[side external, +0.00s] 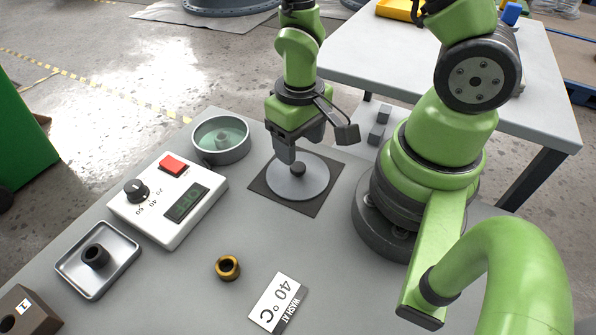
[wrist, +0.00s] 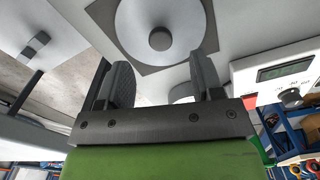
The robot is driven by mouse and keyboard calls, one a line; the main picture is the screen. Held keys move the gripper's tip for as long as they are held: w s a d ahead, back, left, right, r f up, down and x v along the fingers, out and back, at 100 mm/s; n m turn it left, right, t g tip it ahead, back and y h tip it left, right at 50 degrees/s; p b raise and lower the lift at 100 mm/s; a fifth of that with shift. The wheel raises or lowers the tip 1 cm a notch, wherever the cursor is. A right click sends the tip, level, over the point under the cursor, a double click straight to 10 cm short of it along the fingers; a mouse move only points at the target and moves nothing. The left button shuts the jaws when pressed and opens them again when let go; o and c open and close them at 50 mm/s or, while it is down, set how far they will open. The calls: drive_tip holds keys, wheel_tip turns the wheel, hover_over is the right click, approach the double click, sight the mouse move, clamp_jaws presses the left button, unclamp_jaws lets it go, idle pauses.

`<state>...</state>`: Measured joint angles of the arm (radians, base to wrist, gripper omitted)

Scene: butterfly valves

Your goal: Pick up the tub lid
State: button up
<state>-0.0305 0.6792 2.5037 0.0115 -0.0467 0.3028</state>
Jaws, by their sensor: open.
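The tub lid (side external: 313,182) is a flat grey disc with a dark round knob (side external: 298,169) at its centre. It lies on a dark square mat (side external: 268,187) in front of my arm. My gripper (side external: 287,155) points down over the lid's far part, open and empty, with its fingers close to the knob; I cannot tell the exact gap. In the wrist view the lid (wrist: 135,25) and its knob (wrist: 160,39) lie beyond the two spread fingers (wrist: 160,75). The round grey tub (side external: 221,155) stands left of the lid, uncovered, with greenish liquid inside.
A white control box (side external: 150,215) with a dial, red button and display stands left. A metal tray (side external: 75,270) holds a dark ring (side external: 96,256). A brass ring (side external: 228,268) and a "WASH AT 40°C" sign (side external: 278,303) are at the front. A brown block (side external: 28,312) stands front left.

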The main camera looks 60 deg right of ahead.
sight(298, 166)
drive_tip(key=shift+w+f, duration=0.15)
drive_tip(key=shift+f, duration=2.8)
drive_tip(key=c, duration=1)
drive_tip(key=shift+r, duration=0.1)
